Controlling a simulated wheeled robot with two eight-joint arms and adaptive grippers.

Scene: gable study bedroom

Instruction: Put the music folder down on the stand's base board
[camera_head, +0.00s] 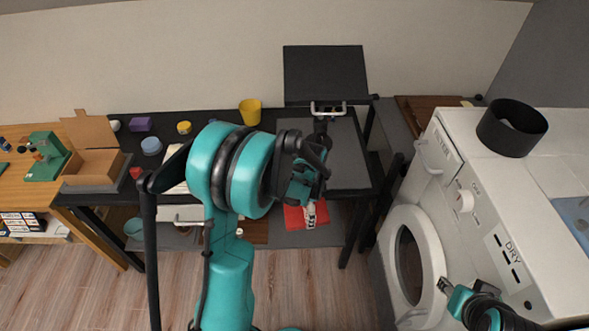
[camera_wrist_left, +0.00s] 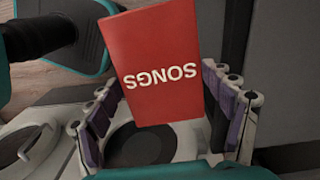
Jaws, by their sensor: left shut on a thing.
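The music folder (camera_wrist_left: 152,60) is red with the word SONGS on its cover, upside down in the left wrist view. The stand has a raised black panel (camera_head: 325,72) at the back of the dark table. A flat grey board (camera_head: 346,155) under the panel looks like its base board. The held folder appears in front of this board. My right gripper (camera_head: 446,287) is at the lower right; its jaws are unclear.
The dark table (camera_head: 222,117) also carries a yellow cup (camera_head: 250,111), a purple block (camera_head: 141,124) and a blue bowl (camera_head: 151,145). A white machine (camera_head: 463,190) marked DRY stands at the right, with a black ring (camera_head: 511,128) on top. A cardboard box (camera_head: 93,168) is at the left.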

